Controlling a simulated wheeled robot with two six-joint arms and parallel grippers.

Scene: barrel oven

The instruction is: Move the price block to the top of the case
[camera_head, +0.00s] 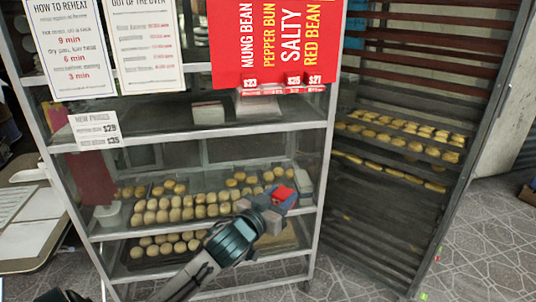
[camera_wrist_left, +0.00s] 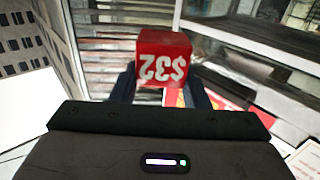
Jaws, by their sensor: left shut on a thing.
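The price block is a small red cube (camera_wrist_left: 164,57) with "$32" in white, upside down in the left wrist view. It also shows in the head view (camera_head: 283,194). My left gripper (camera_head: 278,200) is shut on it, in front of the case's lower right part. The fingers show on both sides of the block in the left wrist view. The case (camera_head: 180,131) is a glass-and-metal display cabinet with shelves. Its top is cut off by the upper edge of the head view. My right gripper is not in view.
Small red price blocks (camera_head: 292,79) stand along the bottom of the red menu sign (camera_head: 270,45). Buns (camera_head: 170,209) fill trays on the lower shelves. A tall rack (camera_head: 405,140) with bun trays stands to the right. Tiled floor (camera_head: 485,230) is clear at right.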

